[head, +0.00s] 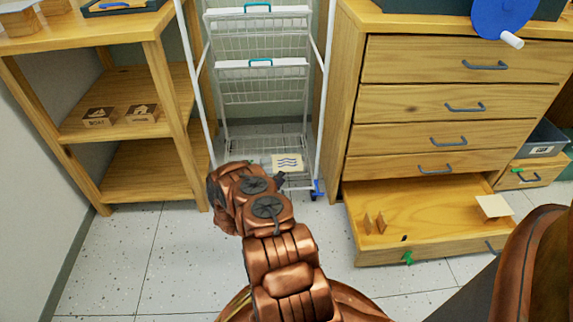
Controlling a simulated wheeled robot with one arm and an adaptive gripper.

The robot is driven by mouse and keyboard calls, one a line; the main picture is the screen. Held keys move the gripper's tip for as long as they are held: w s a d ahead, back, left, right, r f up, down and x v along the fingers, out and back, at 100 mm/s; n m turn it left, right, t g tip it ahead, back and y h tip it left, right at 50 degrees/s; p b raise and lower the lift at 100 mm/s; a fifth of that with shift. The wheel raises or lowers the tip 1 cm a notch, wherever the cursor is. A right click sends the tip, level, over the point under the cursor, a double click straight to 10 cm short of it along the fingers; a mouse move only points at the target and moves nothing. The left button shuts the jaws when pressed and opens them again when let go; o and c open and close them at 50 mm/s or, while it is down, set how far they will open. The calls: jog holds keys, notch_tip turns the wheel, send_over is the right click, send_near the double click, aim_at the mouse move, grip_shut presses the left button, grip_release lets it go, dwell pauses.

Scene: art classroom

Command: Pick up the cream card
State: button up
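A plain cream card (494,206) rests at the right side of the open bottom drawer (425,206), seeming to lie across its rim. Another cream card (287,163) with blue wavy lines is low in the white wire rack (262,85). My copper-coloured arm reaches forward from the bottom of the picture. Its dark end, my gripper (279,181), shows just in front of the wavy-line card, far left of the plain card. The fingers are small and partly hidden, so I cannot tell whether they touch or hold that card.
Small wooden pieces (374,222) stand in the drawer, with a green clip (408,257) on its front. A wooden shelf (120,128) with wooden blocks (142,113) stands left. A grey bin (545,140) is right of the wooden cabinet (440,135). Floor at left is clear.

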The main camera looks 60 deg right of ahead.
aim_at(287, 171)
jog(key=shift+s+d+f+b, duration=0.15)
jog(key=shift+d+b, duration=1.2)
jog(key=shift+d, duration=0.7)
jog(key=shift+d+r, duration=0.2)
jog(key=shift+d, duration=0.4)
jog(key=shift+c, duration=0.3)
grip_shut()
